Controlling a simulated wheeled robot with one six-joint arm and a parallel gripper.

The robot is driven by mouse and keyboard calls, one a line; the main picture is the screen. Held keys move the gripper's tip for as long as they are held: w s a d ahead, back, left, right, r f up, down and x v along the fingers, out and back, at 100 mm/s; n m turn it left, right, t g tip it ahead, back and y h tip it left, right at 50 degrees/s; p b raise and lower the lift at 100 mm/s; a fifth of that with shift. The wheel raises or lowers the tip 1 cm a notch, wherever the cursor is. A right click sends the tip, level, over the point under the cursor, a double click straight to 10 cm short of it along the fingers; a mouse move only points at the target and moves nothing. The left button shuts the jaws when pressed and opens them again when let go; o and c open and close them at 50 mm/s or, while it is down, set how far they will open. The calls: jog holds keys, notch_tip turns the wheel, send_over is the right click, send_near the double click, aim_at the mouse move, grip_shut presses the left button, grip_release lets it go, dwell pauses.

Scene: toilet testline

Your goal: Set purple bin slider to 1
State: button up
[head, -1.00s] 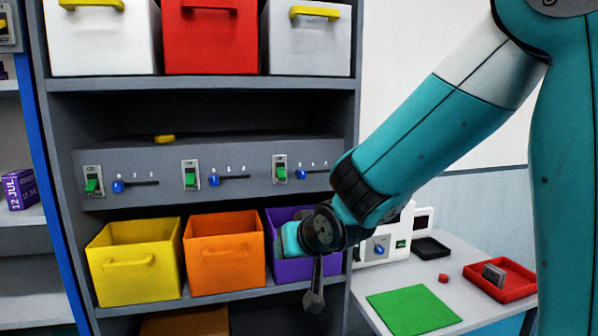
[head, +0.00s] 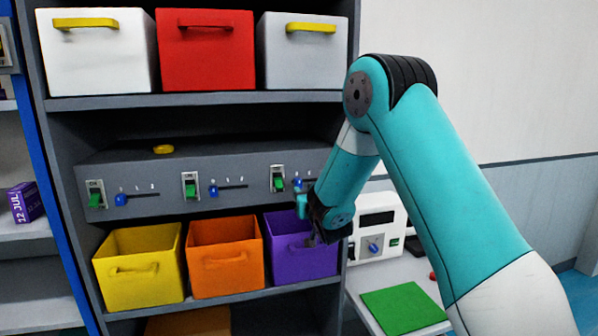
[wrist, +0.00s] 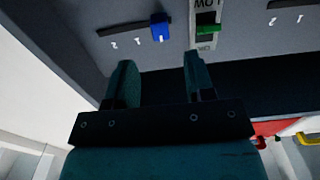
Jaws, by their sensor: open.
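The purple bin (head: 300,252) stands on the lower shelf. Above it on the grey panel is its slider, with a blue knob (head: 297,184) at the left end of a dark track; my arm hides part of the track in the head view. In the upside-down wrist view the blue knob (wrist: 160,27) sits at the right end of the track (wrist: 123,29), with small blurred numerals beside it. My gripper (head: 302,205) is in front of the panel, just below the slider. In the wrist view my gripper (wrist: 160,78) is open and empty, its fingers apart from the knob.
A green switch (wrist: 207,30) sits close beside the knob. Two more sliders and switches line the panel (head: 140,173), above the yellow bin (head: 138,268) and orange bin (head: 226,257). A table with a white device (head: 376,222) and green mat (head: 402,310) stands right.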

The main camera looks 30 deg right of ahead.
aim_at(299, 184)
jog(key=p+x, duration=0.3)
jog(key=x, duration=0.3)
jog(key=shift+w, duration=0.2)
jog(key=shift+w+d+f, duration=0.1)
jog(key=shift+w+d, duration=0.1)
jog(key=shift+w, duration=0.4)
grip_shut()
